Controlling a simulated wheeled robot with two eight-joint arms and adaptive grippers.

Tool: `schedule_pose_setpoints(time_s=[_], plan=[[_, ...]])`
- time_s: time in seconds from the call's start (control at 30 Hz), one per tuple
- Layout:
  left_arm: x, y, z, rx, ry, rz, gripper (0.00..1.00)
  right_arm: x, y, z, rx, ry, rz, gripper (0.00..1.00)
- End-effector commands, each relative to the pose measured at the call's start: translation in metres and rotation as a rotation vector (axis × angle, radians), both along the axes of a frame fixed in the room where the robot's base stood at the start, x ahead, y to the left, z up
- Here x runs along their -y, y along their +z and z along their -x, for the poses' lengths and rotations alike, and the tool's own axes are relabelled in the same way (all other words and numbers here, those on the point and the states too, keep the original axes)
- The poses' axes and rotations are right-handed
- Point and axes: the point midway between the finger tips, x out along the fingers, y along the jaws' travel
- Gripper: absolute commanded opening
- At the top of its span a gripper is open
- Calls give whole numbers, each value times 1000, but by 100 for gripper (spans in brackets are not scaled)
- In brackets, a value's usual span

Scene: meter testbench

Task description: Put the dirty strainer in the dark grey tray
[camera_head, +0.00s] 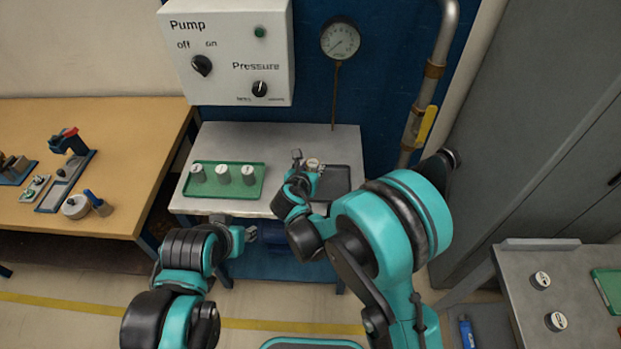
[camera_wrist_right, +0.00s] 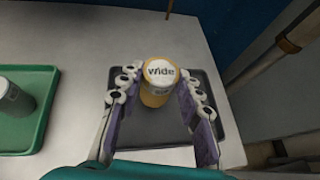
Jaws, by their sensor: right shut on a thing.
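The strainer (camera_wrist_right: 158,92) is a yellowish cylinder with a white top reading "Wide". My right gripper (camera_wrist_right: 160,84) is shut on it, one finger on each side. In the head view the strainer's pale top (camera_head: 313,163) shows beside my right gripper (camera_head: 305,170). The dark grey tray (camera_head: 335,184) is on the right of the bench, partly hidden by my arm. In the wrist view the strainer is over the dark grey tray (camera_wrist_right: 168,133); I cannot tell whether it touches the floor of it. My left gripper (camera_head: 247,234) is in front of the bench, apart from everything; its fingers are too small to judge.
A green tray (camera_head: 228,194) with three white-topped cylinders (camera_head: 222,174) stands left on the bench (camera_head: 290,138). The pump panel (camera_head: 225,55), a gauge (camera_head: 340,39) and a pipe (camera_head: 432,75) are behind. A side table (camera_head: 525,280) at right holds more cylinders.

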Motion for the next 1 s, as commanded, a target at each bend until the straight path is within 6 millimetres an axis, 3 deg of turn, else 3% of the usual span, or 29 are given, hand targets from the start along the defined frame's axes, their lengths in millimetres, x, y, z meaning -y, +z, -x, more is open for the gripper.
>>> schedule_pose_setpoints(time_s=[0.17, 0.4, 0.77, 0.8, 0.87, 1.0], plan=[[0, -5, 0, 0, 0, 0, 38, -5, -10, -4, 0, 0, 0, 4], [0, -22, 0, 0, 0, 0, 38, -4, -44, -4, 0, 0, 0, 4], [0, -24, 0, 0, 0, 0, 38, -4, -46, -3, 0, 0, 0, 4], [0, -24, 0, 0, 0, 0, 38, -4, -46, -3, 0, 0, 0, 40], [0, -23, 0, 0, 0, 0, 38, -4, -46, -3, 0, 1, 0, 55], [0, -23, 0, 0, 0, 0, 38, -4, -45, -3, 0, 1, 0, 55]])
